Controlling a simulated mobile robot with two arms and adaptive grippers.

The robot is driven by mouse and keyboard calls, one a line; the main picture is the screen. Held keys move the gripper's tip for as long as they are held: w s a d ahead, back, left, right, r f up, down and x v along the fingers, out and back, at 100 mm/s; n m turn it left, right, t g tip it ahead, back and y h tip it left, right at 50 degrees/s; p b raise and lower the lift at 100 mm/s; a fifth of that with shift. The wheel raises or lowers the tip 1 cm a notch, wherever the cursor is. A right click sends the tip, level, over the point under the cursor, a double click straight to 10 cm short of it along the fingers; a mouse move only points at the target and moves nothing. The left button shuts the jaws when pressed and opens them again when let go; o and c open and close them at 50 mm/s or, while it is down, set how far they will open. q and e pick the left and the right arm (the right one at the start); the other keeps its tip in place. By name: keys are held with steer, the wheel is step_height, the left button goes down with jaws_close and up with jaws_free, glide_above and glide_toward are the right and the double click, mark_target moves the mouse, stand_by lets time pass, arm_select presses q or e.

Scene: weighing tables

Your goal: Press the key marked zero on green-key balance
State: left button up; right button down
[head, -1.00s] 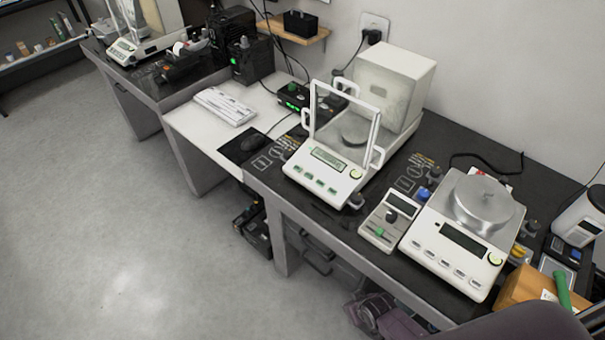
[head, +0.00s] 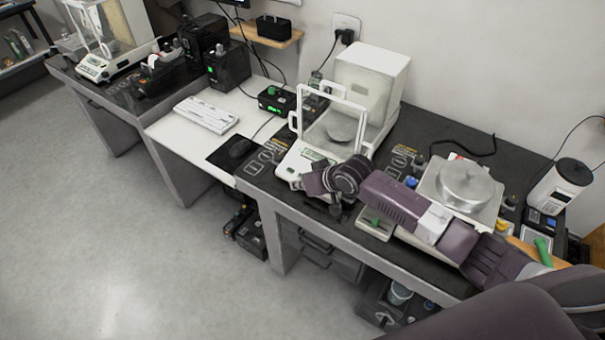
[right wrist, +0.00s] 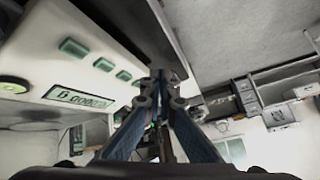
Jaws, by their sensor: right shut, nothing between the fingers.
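The green-key balance (head: 293,160) is the white one with a clear draft shield at the middle of the dark table. My right arm covers most of its front panel in the head view. My right gripper (head: 308,184) is shut and empty at the panel's front. In the right wrist view its fingertips (right wrist: 160,82) are close to the panel beyond the row of keys; I cannot tell whether they touch it. My left gripper is not in view.
A second balance with a round steel pan (head: 466,182) stands to the right, partly behind my right arm.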

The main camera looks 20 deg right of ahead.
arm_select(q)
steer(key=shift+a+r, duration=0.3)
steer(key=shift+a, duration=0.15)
arm_select(e)
steer(key=w+d+r, duration=0.1)
steer(key=w+r, duration=0.3)
steer(key=r, duration=0.3)
steer(key=shift+r+t, duration=0.4)
